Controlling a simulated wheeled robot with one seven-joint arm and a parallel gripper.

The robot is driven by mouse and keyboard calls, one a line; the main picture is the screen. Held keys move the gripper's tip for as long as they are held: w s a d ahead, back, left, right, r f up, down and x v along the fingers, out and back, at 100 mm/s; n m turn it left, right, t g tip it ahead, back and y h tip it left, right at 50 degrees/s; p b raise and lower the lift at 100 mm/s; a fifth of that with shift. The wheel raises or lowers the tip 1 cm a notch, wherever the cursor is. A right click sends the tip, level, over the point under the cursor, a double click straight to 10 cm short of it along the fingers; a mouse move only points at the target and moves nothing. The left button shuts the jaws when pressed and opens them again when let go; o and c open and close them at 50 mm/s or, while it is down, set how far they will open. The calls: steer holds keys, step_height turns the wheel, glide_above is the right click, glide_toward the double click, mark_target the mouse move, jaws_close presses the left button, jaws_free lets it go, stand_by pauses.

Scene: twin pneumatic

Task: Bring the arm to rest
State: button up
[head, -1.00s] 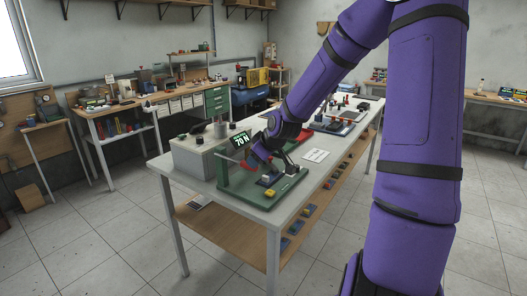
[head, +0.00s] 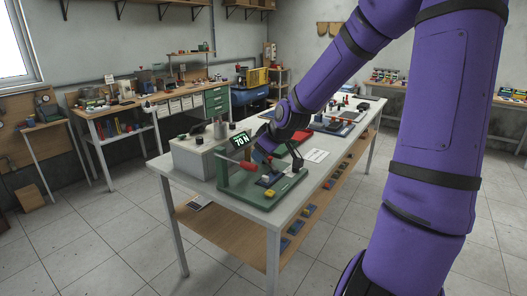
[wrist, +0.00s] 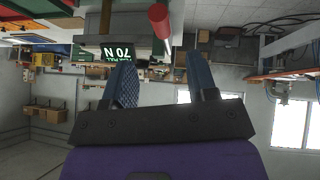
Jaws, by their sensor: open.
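My purple arm reaches from the right of the head view over the central workbench (head: 296,205). My gripper (head: 262,156) is above the green fixture plate (head: 280,195), close to the display reading 70 N (head: 240,142). In the wrist view my gripper (wrist: 163,75) has its two blue fingers apart, with nothing held between them. The wrist picture is upside down; the display (wrist: 116,52) and a red cylinder (wrist: 159,20) show just beyond the fingers. Whether the fingers touch anything is too small to tell.
A grey box (head: 200,155) stands at the bench's left end. A yellow block (head: 270,193) sits on the green plate. A white card (head: 317,155) and a red-and-dark fixture (head: 335,124) lie farther along. Open tiled floor (head: 110,215) surrounds the bench.

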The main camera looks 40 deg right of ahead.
steer(key=shift+a, duration=0.1)
stand_by(0.3)
steer(key=s+a+r+m, duration=0.1)
steer(key=s+a+r, duration=0.3)
steer(key=s, duration=0.5)
steer(key=s+a+r+m+g, duration=0.1)
steer(key=s+a+r, duration=0.4)
steer(key=s, duration=0.5)
steer(key=s+a+r+m+g, duration=0.1)
steer(key=s+a+r, duration=0.3)
steer(key=s, duration=0.5)
steer(key=shift+s+a+r+m+h, duration=0.2)
steer(key=shift+r+m+h, duration=0.2)
steer(key=shift+r+m, duration=0.7)
steer(key=shift+r, duration=0.15)
stand_by(3.5)
